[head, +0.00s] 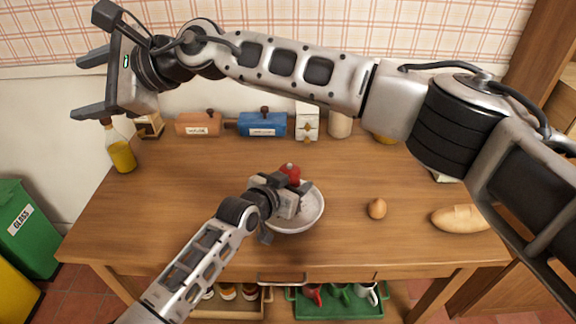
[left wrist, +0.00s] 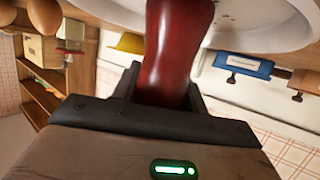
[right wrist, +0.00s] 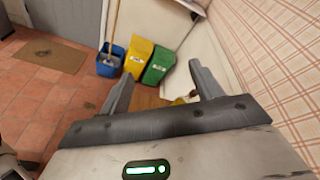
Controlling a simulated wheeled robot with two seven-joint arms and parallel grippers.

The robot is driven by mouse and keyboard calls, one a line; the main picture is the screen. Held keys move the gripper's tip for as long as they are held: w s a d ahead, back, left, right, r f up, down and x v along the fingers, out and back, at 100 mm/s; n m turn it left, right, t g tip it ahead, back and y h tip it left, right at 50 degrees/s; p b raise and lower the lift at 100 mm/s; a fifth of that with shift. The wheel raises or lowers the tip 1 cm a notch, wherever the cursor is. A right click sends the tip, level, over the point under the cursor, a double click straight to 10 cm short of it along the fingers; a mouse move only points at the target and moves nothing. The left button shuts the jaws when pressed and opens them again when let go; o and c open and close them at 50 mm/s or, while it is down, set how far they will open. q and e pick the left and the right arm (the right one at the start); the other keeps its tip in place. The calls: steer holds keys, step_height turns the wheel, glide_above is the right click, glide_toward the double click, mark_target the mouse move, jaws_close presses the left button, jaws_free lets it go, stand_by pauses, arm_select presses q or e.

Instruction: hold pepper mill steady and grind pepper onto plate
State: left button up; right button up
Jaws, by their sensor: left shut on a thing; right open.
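My left gripper (head: 287,190) is shut on the dark red pepper mill (head: 291,171) above the white plate (head: 311,218), which stands on the wooden table. In the left wrist view the mill (left wrist: 168,50) fills the jaws of my left gripper (left wrist: 165,95), and the plate (left wrist: 275,30) lies beyond it with a few dark specks. The mill looks tilted; most of it is hidden by the gripper in the head view. My right gripper (head: 85,83) is open and empty, raised at the upper left, far from the mill; its spread fingers show in the right wrist view (right wrist: 160,85).
An egg (head: 377,208) and bread (head: 460,219) lie to the right on the table. An oil bottle (head: 122,155), an orange box (head: 198,124) and a blue box (head: 263,124) stand along the back. The table's left part is clear.

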steer(key=w+r+m+t+y, duration=0.3)
steer(key=w+r+m+t, duration=0.15)
steer(key=r, duration=0.25)
steer(key=w+d+r+m+t+h, duration=0.3)
steer(key=w+d+m+t+h, duration=0.35)
steer(key=m+t, duration=0.5)
steer(key=m+g+h, duration=1.3)
steer(key=m+h, duration=0.1)
glide_above(289, 169)
steer(key=s+a, duration=0.2)
steer(key=s, duration=0.2)
step_height(289, 169, down, 22)
steer(key=f, duration=0.1)
steer(key=shift+y, duration=0.25)
steer(key=x, duration=1.1)
steer(key=shift+s+f, duration=0.1)
steer(key=c, duration=1)
